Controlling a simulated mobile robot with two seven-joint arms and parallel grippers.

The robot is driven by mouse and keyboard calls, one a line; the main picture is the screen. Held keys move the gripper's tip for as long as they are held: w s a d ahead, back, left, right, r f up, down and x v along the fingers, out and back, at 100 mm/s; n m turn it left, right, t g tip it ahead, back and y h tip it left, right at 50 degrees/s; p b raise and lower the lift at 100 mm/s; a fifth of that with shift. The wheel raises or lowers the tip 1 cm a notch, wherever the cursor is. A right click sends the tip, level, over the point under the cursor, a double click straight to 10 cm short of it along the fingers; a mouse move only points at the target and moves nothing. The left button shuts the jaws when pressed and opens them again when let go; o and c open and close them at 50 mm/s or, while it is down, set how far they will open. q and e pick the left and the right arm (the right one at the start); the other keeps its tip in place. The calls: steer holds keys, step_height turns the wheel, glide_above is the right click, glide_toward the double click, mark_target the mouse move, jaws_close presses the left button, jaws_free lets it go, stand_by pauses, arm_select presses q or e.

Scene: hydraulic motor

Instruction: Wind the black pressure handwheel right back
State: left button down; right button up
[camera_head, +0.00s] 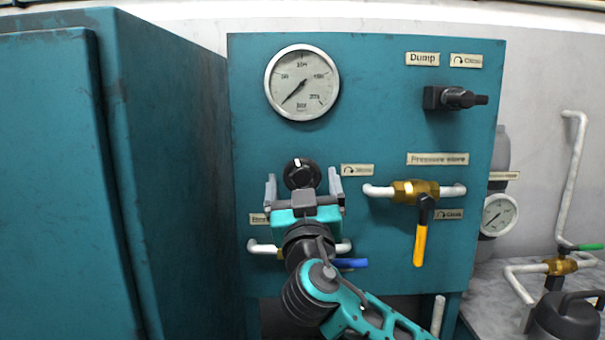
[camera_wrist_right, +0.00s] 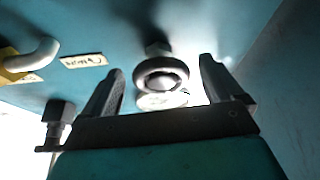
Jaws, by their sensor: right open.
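The black pressure handwheel (camera_head: 302,173) is a round dark knob with a pale mark on its rim, on the teal panel (camera_head: 380,110) below the large gauge. My right gripper (camera_head: 303,188) is open in front of it, with one finger to each side and gaps between. In the right wrist view the handwheel (camera_wrist_right: 160,76) shows as a dark ring on a stem between the open fingers (camera_wrist_right: 161,66). I cannot tell whether the fingertips reach level with it; no contact shows. My left gripper is out of view.
The large gauge (camera_head: 302,82) is above; its needle points lower left. A brass valve (camera_head: 415,188) with a yellow-ended lever (camera_head: 420,245) is to the right. A blue lever (camera_head: 350,263) is beside my wrist. A teal cabinet (camera_head: 165,170) stands close on the left.

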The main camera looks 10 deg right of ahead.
steer(key=shift+x, duration=0.85)
steer(key=shift+c, duration=0.2)
steer(key=c, duration=0.9)
